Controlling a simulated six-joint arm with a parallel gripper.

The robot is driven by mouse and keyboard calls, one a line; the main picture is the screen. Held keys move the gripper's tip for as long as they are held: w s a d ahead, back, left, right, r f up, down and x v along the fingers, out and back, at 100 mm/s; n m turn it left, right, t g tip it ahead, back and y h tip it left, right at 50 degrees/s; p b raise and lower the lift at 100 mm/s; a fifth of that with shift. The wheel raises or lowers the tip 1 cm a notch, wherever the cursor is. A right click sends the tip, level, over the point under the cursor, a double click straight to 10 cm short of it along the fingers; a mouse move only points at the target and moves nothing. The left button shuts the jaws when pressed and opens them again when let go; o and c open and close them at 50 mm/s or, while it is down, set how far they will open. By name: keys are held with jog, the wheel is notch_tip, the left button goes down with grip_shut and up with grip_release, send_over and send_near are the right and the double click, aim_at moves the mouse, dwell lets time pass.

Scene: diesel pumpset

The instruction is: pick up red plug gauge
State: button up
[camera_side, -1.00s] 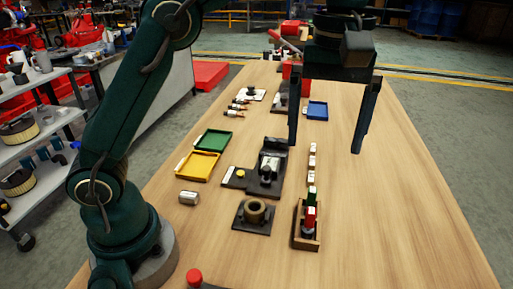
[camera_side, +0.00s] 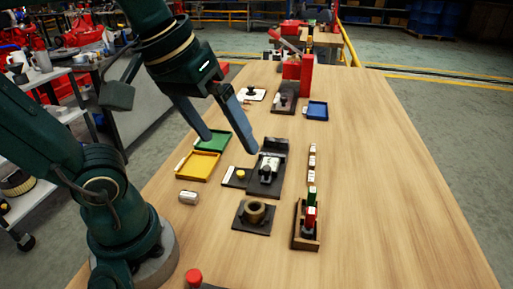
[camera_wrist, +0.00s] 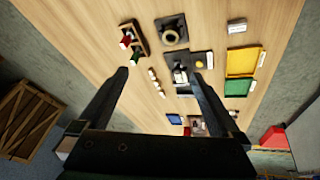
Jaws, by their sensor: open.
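The red plug gauge (camera_side: 310,217) stands in the front part of a small wooden box (camera_side: 317,243) at the front centre-right of the table. A green plug gauge (camera_side: 312,194) is behind it in the same box. In the wrist view, the red plug gauge (camera_wrist: 126,41) and the green one (camera_wrist: 135,58) show at the upper left, in the box. My gripper (camera_side: 230,145) is open and empty, above the table and apart from the box. In the side view it is up and left of the red gauge. In the wrist view, my gripper's fingers (camera_wrist: 161,73) spread apart.
A dark plate with a round bushing (camera_side: 255,212) lies left of the box, and a dark fixture (camera_side: 268,170) behind that. A yellow tray (camera_side: 198,166) and green tray (camera_side: 213,141) are at left. A row of small white blocks (camera_side: 312,160) is behind the box. The table's right side is clear.

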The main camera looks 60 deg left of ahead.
jog(key=f+m, duration=0.1)
jog(key=s+f+m, duration=0.1)
jog(key=f, duration=0.1)
jog(key=f+m, duration=0.1)
jog(key=f, duration=0.1)
jog(key=shift+s+a+f+t, duration=0.2)
jog(key=shift+s+t, duration=0.1)
jog(key=shift+s, duration=0.1)
jog(key=shift+w+f+m, duration=0.1)
jog(key=shift+f+m, duration=0.1)
jog(key=shift+m, duration=0.3)
jog(key=shift+c, duration=0.9)
jog(key=shift+w+r+m, duration=0.2)
jog(key=shift+w+m, duration=0.05)
jog(key=shift+m, duration=0.05)
jog(key=c, duration=0.5)
